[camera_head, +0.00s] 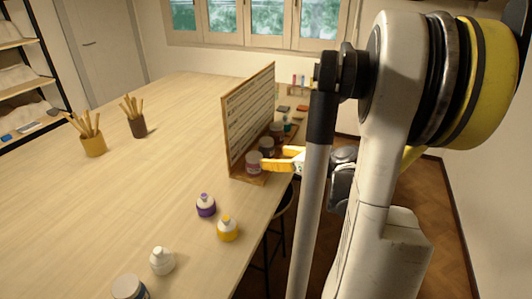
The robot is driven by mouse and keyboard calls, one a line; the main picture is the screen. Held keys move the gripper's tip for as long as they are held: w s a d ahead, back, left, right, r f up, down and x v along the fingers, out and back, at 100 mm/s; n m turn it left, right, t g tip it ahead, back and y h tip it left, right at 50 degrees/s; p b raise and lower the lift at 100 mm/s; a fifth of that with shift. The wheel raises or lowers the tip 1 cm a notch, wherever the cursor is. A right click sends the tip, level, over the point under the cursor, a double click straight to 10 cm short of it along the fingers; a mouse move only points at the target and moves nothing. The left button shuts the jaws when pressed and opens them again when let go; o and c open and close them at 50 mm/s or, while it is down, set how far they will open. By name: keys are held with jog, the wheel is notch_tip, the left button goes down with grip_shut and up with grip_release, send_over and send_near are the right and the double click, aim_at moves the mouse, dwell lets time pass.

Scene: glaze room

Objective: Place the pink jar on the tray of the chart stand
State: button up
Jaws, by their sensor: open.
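The chart stand (250,112) stands upright near the right edge of the long table, with a wooden tray (246,178) along its foot. A jar with a pale lid and a dull pinkish body (253,168), which looks like the pink jar, stands upright at the near end of the tray. My gripper (265,161) reaches in from the right with its yellow fingers open. The fingertips are right beside this jar; I cannot tell whether they touch it. The fingers hide part of the tray behind them.
A dark jar (266,146) and another jar (277,130) stand farther along the tray. Purple (206,206), yellow (228,230) and white (162,261) bottles stand on the near table. Brush pots (93,145) stand at the left. The table's middle is clear.

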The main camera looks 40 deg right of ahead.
jog(key=a+r+n+g+y, duration=0.15)
jog(key=a+n+g, duration=0.25)
jog(key=a+n, duration=1.4)
jog(key=s+a+n+g, duration=0.1)
jog(key=s+a+n, duration=0.4)
jog(key=a+n, duration=0.3)
jog(key=s+a+n+g+h, duration=0.1)
jog(key=s+a+n, duration=0.4)
jog(key=a+n, duration=0.3)
jog(key=shift+a+r+n, duration=0.15)
jog(key=shift+n, duration=0.95)
